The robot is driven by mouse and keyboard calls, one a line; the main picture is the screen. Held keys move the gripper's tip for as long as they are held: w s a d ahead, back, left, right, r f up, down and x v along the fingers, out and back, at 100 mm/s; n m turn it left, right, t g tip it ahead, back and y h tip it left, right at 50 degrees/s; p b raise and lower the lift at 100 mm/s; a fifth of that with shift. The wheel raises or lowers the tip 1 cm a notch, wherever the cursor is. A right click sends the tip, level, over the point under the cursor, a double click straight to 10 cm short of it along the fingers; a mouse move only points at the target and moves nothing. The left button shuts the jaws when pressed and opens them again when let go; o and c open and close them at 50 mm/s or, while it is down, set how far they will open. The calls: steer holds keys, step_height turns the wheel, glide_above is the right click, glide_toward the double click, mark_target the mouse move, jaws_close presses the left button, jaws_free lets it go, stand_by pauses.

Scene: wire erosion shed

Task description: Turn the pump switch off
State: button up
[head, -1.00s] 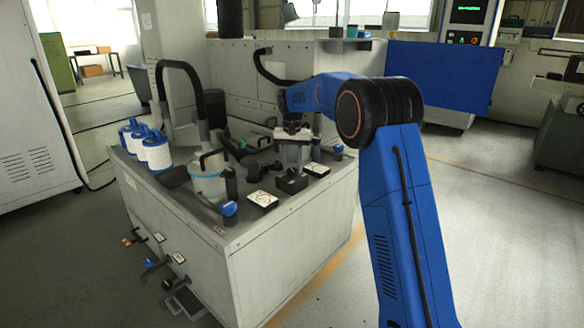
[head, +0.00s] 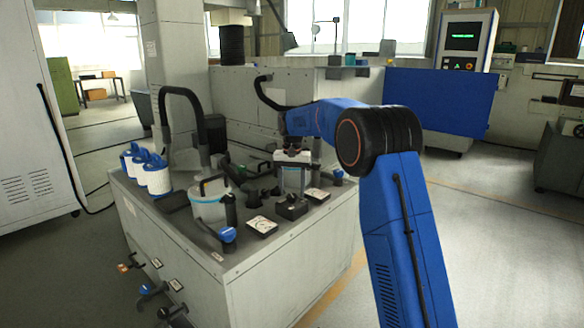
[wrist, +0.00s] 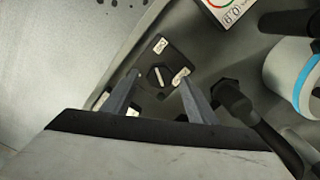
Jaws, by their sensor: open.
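The pump switch (wrist: 158,76) is most likely the small black box with a round knob in the wrist view. A pale pointer line runs across the knob, and small white labels lie above and to the right of it. I cannot read the labels. My gripper (wrist: 160,79) is open, with one grey finger on either side of the knob and visible space between them. I cannot tell how far the tips are above the box. In the head view a black box (head: 291,207) on the bench top, below the end of my arm, looks like the same switch.
Dial gauges (head: 262,226) and (head: 316,195) flank the box. Blue-handled valves (head: 227,235) stick up nearby. A blue-banded cylinder (wrist: 290,75) is at right in the wrist view.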

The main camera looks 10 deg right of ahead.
mark_target(292, 195)
step_height(292, 195, up, 16)
stand_by(0.5)
steer(key=s+d+r+n+t, duration=0.1)
steer(key=s+d, duration=0.2)
steer(key=s, duration=1.2)
steer(key=s+d+r+n+t, duration=0.1)
steer(key=s+d+t, duration=0.1)
steer(key=s, duration=1.3)
steer(key=s+d+f+n+t, duration=0.1)
steer(key=s+f, duration=0.7)
steer(key=s, duration=0.5)
steer(key=s+d+f+n, duration=0.1)
steer(key=s+f, duration=0.8)
steer(key=s, duration=0.4)
steer(key=shift+s+f+t, duration=0.25)
steer(key=shift+s+t, duration=0.1)
steer(key=shift+t, duration=0.05)
